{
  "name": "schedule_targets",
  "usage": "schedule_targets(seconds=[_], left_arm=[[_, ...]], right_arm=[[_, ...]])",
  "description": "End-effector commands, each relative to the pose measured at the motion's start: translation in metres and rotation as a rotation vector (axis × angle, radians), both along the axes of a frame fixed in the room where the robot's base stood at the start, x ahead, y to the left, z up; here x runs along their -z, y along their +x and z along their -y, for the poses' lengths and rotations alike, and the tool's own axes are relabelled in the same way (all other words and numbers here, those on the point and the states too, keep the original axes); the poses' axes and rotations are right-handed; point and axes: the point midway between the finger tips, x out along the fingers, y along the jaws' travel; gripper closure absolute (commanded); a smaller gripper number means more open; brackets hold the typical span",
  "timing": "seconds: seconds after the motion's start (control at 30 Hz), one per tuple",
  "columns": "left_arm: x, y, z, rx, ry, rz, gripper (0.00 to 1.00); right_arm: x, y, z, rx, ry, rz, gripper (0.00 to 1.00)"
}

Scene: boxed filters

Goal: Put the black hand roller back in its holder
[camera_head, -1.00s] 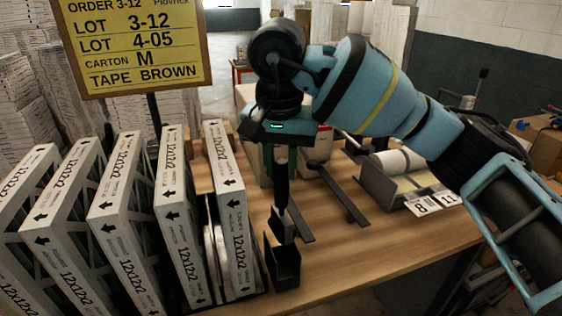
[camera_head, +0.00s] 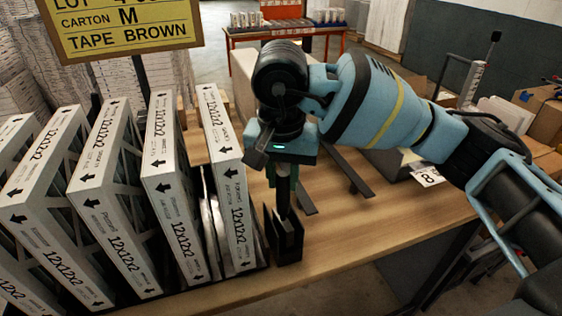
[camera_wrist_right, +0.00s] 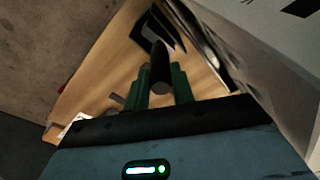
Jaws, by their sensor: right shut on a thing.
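My right gripper (camera_head: 284,178) points down over the near part of the wooden table, shut on the upper handle of the black hand roller (camera_head: 284,199). The roller hangs roughly upright. The black open-topped holder (camera_head: 288,246) stands on the table directly below it. In the head view the roller's lower end overlaps the holder's opening; I cannot tell how deep it is. In the right wrist view the roller (camera_wrist_right: 160,68) shows between the green fingers, and the dark holder (camera_wrist_right: 150,32) lies beyond it. My left gripper is not in view.
A row of white boxed filters (camera_head: 230,190) stands close left of the holder. Dark flat bars (camera_head: 347,170) lie on the table behind and right. A number card (camera_head: 428,176) is at the right edge. The table (camera_head: 370,225) is bare right of the holder.

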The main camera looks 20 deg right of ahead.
Motion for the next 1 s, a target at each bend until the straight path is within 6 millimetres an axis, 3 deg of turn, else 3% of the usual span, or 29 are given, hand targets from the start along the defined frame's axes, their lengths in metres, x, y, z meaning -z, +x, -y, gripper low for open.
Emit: schedule_targets(seconds=[0.3,0.73,0.77,0.93,1.0], left_arm=[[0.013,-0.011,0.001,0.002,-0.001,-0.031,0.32],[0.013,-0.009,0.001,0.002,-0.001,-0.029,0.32],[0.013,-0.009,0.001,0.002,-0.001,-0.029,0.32],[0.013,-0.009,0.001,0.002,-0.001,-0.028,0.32],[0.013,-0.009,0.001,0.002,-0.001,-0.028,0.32]], right_arm=[[0.026,0.000,0.000,0.000,0.001,0.000,0.98],[0.028,0.000,0.000,0.000,0.001,0.003,0.98],[0.028,0.000,0.000,0.000,0.001,0.003,0.73],[0.028,0.000,0.000,0.000,0.001,0.002,0.51],[0.028,0.000,0.000,0.000,0.001,0.002,0.50]])
